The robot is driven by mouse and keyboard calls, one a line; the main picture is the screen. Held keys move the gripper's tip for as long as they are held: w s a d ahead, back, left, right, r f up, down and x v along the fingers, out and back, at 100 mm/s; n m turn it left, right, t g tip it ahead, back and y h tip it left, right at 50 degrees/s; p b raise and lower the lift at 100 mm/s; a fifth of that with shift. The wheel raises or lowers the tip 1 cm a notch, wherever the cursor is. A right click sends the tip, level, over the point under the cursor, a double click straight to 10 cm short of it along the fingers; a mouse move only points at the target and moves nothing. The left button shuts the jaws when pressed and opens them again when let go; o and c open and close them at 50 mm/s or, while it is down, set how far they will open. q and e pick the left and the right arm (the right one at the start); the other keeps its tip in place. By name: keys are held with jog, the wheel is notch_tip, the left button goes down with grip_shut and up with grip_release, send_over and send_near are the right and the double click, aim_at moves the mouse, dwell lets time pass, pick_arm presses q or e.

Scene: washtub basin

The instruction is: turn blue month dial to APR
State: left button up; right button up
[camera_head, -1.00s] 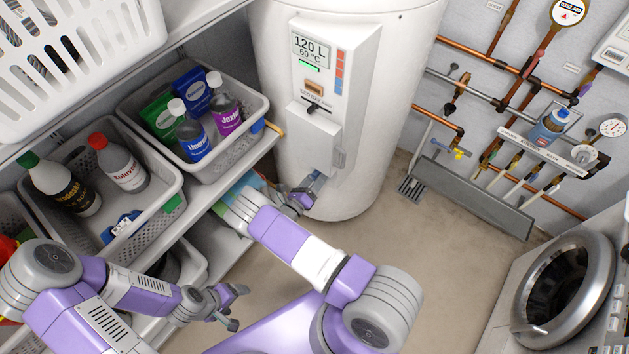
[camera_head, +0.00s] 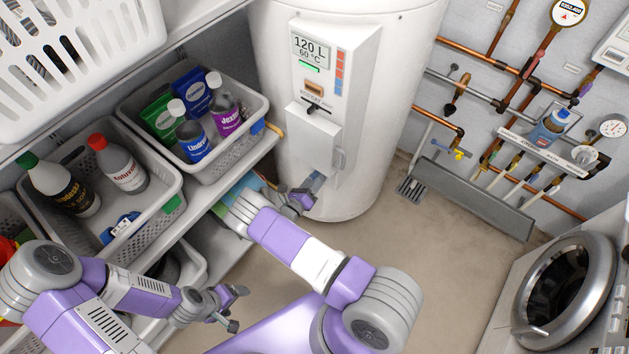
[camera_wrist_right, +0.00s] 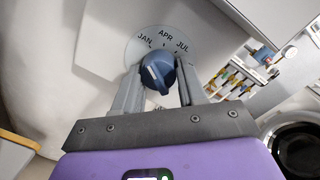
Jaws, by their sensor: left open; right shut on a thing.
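The blue month dial (camera_wrist_right: 157,72) sits on a round pale plate (camera_wrist_right: 136,48) marked JAN, APR and JUL, low on the white water heater (camera_head: 355,120). In the right wrist view a raised ridge runs across its front. I cannot tell for sure which month it points to. My right gripper (camera_head: 314,183) is shut on the dial, with one finger (camera_wrist_right: 129,90) on its left and the other (camera_wrist_right: 188,82) on its right. In the head view my right gripper largely hides the dial. My left gripper (camera_head: 238,307) is open and empty, away from the heater beside the shelves.
Grey baskets (camera_head: 190,165) with bottles and boxes stand on the shelves at the left. A white basket (camera_head: 80,60) is above them. Pipes (camera_head: 470,60) and valves line the right wall. A washing machine (camera_head: 567,290) is at the lower right. The middle floor is clear.

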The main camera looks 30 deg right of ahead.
jog(key=m, duration=0.3)
jog(key=shift+f+m+h+b, duration=0.1)
jog(key=shift+m+h+b, duration=0.2)
jog(key=shift+b, duration=0.1)
jog(key=shift+w+m, duration=0.1)
jog(key=shift+m, duration=1.6)
jog(key=shift+b, duration=0.3)
jog(key=o, duration=1.1)
jog(key=shift+c, duration=0.2)
jog(key=p+v, duration=0.1)
jog(key=v, duration=0.6)
jog(key=shift+a+p, duration=0.3)
